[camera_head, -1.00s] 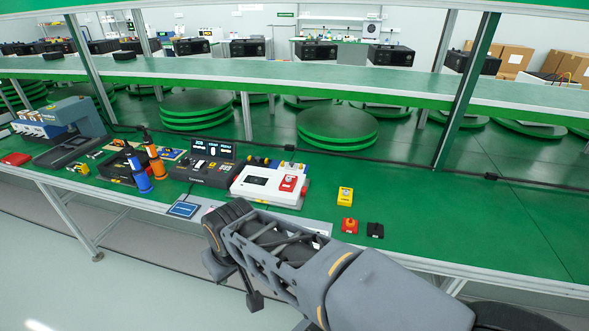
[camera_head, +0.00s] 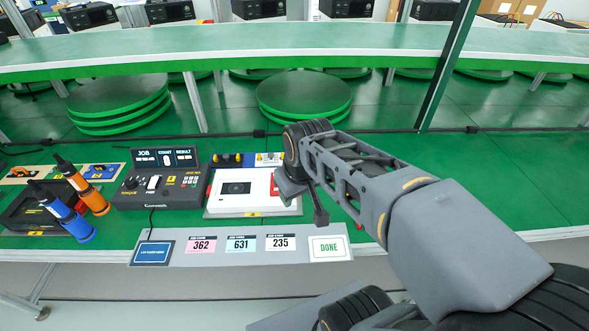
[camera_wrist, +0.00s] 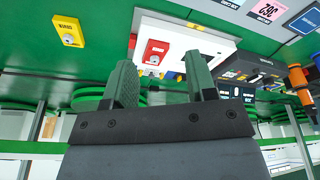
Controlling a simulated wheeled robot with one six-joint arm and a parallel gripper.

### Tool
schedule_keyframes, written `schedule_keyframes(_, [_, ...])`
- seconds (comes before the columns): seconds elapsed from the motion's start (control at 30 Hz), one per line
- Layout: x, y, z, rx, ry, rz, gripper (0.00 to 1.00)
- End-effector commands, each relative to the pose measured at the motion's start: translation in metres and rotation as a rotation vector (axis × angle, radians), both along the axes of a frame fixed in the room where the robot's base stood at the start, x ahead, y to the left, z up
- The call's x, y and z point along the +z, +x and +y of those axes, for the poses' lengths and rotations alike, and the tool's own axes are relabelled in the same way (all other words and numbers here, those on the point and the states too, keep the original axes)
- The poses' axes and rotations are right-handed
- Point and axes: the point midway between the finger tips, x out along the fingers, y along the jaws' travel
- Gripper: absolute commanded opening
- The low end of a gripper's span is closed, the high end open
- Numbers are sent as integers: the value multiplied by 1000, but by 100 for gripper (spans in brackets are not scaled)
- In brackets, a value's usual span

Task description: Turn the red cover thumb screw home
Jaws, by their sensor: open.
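The white unit (camera_head: 225,192) stands on the green bench. A red cover (camera_head: 276,186) sits on its right side, partly hidden by my arm. In the wrist view the red cover (camera_wrist: 158,46) lies on the white unit (camera_wrist: 190,38), with a small pale metallic part (camera_wrist: 154,60), perhaps the thumb screw, on it. My gripper (camera_wrist: 160,82) is open, its two green-grey fingers wide apart with nothing between them. The red cover appears beyond the fingertips, apart from them. In the head view my arm hangs over the unit's right edge and the fingers are hard to make out.
A black control box (camera_head: 158,188) stands left of the unit, with orange (camera_head: 88,192) and blue (camera_head: 66,218) tools beyond it. Number cards and a DONE card (camera_head: 329,247) line the front edge. A yellow block (camera_wrist: 68,31) shows in the wrist view.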

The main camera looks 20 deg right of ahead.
Motion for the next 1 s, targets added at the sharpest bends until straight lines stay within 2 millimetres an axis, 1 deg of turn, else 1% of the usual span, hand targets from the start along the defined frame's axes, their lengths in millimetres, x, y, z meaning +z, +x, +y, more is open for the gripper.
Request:
schedule_keyframes(0.03, [-3, 20, 0, 65, -16, 23, 52])
schedule_keyframes(0.07, [-1, 32, 0, 109, -26, 37, 52])
schedule_keyframes(0.1, [1, 48, 0, 171, -39, 56, 52])
schedule_keyframes(0.17, [3, 71, -2, 262, -57, 84, 52])
schedule_keyframes(0.2, [4, 87, -3, 321, -67, 101, 52])
schedule_keyframes(0.3, [3, 121, -7, 460, -85, 142, 52])
schedule_keyframes(0.4, [-1, 149, -10, 582, -96, 174, 52])
schedule_keyframes(0.5, [-6, 170, -11, 679, -102, 199, 52])
schedule_keyframes(0.6, [-9, 183, -11, 747, -104, 214, 52])
schedule_keyframes(0.77, [-21, 192, -11, 799, -105, 225, 52])
schedule_keyframes(0.87, [-35, 193, -10, 806, -106, 227, 52])
schedule_keyframes(1.0, [-62, 192, -9, 806, -106, 227, 52])
